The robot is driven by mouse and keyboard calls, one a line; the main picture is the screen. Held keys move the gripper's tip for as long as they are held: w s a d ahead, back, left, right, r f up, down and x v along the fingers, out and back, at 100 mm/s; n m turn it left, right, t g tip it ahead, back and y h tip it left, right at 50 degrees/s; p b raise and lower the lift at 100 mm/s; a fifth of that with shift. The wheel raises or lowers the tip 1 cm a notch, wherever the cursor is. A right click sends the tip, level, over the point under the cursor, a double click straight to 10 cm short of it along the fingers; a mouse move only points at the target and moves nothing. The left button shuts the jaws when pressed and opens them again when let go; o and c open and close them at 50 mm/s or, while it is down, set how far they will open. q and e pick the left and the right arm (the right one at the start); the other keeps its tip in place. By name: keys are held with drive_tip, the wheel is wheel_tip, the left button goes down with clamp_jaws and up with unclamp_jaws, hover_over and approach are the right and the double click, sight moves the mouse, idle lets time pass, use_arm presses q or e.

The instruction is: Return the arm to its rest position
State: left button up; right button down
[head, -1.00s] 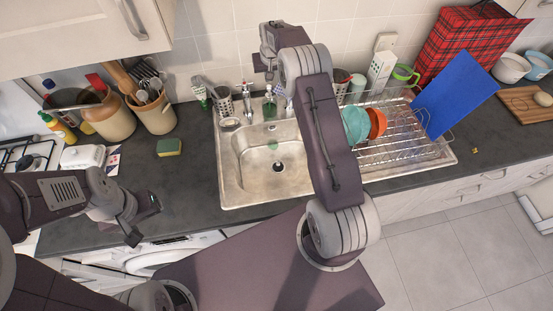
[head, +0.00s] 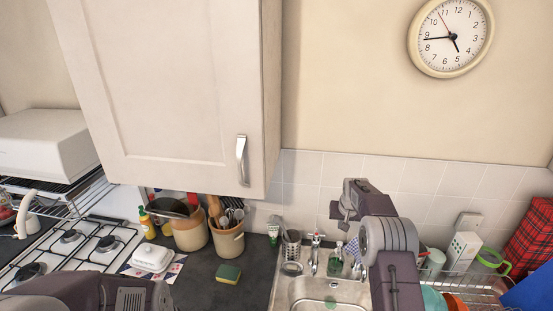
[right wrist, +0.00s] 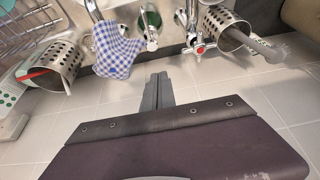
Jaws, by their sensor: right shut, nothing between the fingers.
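My right arm rises from the lower right of the head view. Its gripper (head: 343,212) is raised above the back of the sink, in front of the tiled wall. In the right wrist view the two grey fingers (right wrist: 158,91) are together with nothing between them, and the wall tiles fill much of the picture. Part of my left arm shows at the lower left of the head view; its gripper is outside the picture.
The sink (head: 310,292), tap (head: 315,253) and utensil holder (head: 291,246) lie below the right gripper. A wall cupboard (head: 165,85) hangs to its left. A hob (head: 75,245), crocks (head: 228,240) and sponge (head: 228,274) are left. A dish rack (head: 480,288) stands right.

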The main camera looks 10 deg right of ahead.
drive_tip(key=s+a+n+y+b, duration=0.1)
drive_tip(key=s+a+n+b, duration=0.1)
drive_tip(key=s+a+b, duration=0.9)
use_arm(q)
wheel_tip(320, 180, down, 13)
drive_tip(key=shift+b, duration=0.3)
use_arm(e)
drive_tip(key=s+a+f+g, duration=0.1)
drive_tip(key=s+f, duration=0.5)
drive_tip(key=s, duration=0.6)
drive_tip(key=s+f+g, duration=0.2)
drive_tip(key=s+f, duration=0.4)
drive_tip(key=s, duration=0.7)
drive_tip(key=shift+a+f+n, duration=0.2)
drive_tip(key=shift+a+n, duration=0.1)
drive_tip(key=shift+a, duration=0.1)
use_arm(q)
drive_tip(key=shift+r, duration=0.1)
use_arm(e)
drive_tip(key=shift+s, duration=0.1)
